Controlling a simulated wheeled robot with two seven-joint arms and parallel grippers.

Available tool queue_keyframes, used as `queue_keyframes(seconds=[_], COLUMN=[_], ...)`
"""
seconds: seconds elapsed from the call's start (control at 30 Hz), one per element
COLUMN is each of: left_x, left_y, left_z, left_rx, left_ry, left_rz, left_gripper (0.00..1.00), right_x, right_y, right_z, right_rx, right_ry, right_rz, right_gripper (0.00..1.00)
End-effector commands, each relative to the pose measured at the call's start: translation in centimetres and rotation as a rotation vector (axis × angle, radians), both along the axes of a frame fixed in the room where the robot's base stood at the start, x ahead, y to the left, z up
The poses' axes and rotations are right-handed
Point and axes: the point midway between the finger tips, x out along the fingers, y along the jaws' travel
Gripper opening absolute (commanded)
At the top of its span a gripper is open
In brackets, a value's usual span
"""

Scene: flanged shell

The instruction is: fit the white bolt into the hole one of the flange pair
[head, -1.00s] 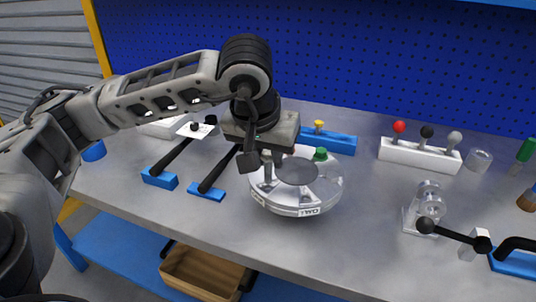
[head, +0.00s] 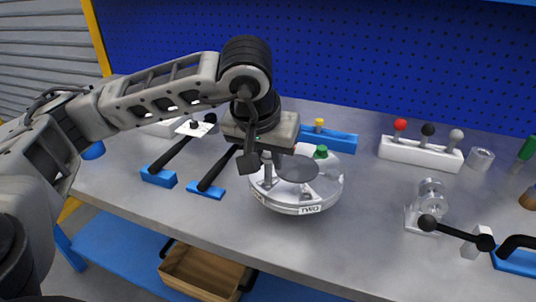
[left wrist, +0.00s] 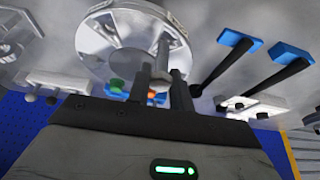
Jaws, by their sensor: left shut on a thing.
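The flanged shell (head: 296,208) is a round silver part on the bench, with a label reading TWO on its front rim. It also shows in the left wrist view (left wrist: 110,55). My left gripper (head: 266,165) is over the shell's left part, pointing down. In the left wrist view its fingers (left wrist: 160,78) are shut on the pale white bolt (left wrist: 162,58). The bolt's tip is close to the flange rim; I cannot tell whether it is in a hole. My right gripper is not in view.
Two black-handled tools with blue blocks (head: 206,192) lie left of the shell. A blue block with a yellow knob (head: 319,124) stands behind it. Bench between shell and fixture is clear.

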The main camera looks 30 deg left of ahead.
Motion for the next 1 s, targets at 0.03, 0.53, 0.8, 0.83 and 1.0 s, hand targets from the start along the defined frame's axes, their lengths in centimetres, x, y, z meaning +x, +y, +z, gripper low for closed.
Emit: queue_keyframes(seconds=[0.03,0.53,0.8,0.83,1.0], left_x=[0.0,0.0,0.0,0.0,0.0], left_y=[0.0,0.0,0.0,0.0,0.0], left_z=[-0.2,-1.5,-2.2,-2.3,-2.7], left_rx=[0.0,0.0,0.0,0.0,0.0], left_ry=[-0.001,0.0,-0.001,-0.001,-0.001], left_rz=[0.0,0.0,0.0,0.0,0.0], left_gripper=[0.0,0.0,0.0,0.0,0.0], right_x=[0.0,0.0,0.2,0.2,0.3], right_y=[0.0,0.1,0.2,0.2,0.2], right_z=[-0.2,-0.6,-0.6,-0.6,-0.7], right_rx=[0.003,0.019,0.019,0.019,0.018], right_ry=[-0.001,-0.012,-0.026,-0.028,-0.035], right_rz=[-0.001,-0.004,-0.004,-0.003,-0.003], right_gripper=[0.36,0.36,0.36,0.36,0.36])
